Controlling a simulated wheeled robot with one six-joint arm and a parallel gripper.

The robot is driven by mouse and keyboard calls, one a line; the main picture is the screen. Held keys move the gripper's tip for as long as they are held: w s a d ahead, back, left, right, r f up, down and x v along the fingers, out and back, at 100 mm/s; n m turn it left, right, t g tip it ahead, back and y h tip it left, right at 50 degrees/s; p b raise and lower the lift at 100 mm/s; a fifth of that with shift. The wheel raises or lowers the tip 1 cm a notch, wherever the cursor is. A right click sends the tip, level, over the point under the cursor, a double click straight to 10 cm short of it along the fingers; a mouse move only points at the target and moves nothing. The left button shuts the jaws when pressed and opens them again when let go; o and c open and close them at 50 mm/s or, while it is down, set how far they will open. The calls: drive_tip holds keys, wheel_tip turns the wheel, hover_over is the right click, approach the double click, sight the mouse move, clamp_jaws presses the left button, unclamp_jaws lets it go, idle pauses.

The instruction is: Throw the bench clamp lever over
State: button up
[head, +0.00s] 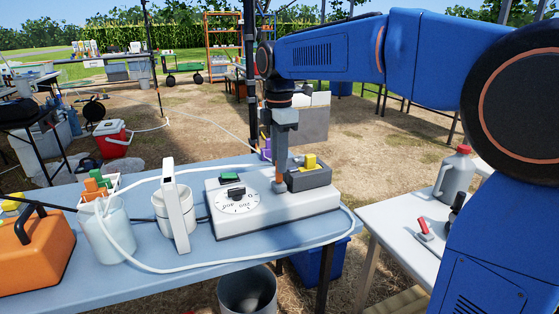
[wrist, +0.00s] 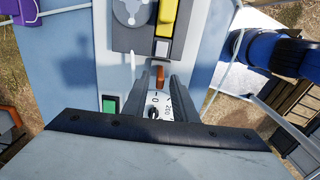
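A white box with a dial (head: 238,203) stands on the blue bench. An upright orange-brown lever (wrist: 160,82) rises from its top, beside a dark grey block with a yellow lever (head: 310,161). The yellow lever also shows in the wrist view (wrist: 166,18). My gripper (head: 280,180) points straight down over the box. In the wrist view its two fingers (wrist: 160,78) stand apart on either side of the orange-brown lever, with a gap showing. No label tells which lever is the bench clamp's. The lever's base is partly hidden by my fingers in the head view.
White tubing (head: 250,262) loops around the box. A jar (head: 106,232), a white meter in a cup (head: 178,208) and an orange case (head: 35,250) stand to the left. A purple part (head: 265,147) sits at the far bench edge. A side table (head: 395,222) with a jug stands right.

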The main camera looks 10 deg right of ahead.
clamp_jaws()
drive_tip(key=shift+c, duration=2)
unclamp_jaws()
drive_tip(key=shift+w+a+f+g, duration=0.2)
drive_tip(key=shift+w+g, duration=0.15)
drive_tip(key=shift+w, duration=0.3)
drive_tip(key=shift+w+a+f+g, duration=0.15)
drive_tip(key=shift+w+g, duration=0.25)
drive_tip(key=shift+w, duration=0.2)
drive_tip(key=shift+w+a+f+g, duration=0.1)
drive_tip(key=shift+w+f+g, duration=0.2)
drive_tip(key=shift+w, duration=0.35)
drive_tip(key=shift+r, duration=0.15)
drive_tip(key=shift+o, duration=0.6)
drive_tip(key=shift+w+a+f+g+h, duration=0.2)
drive_tip(key=shift+w+f+g+h, duration=0.2)
drive_tip(key=shift+w+f+g, duration=0.75)
drive_tip(key=shift+o, duration=0.3)
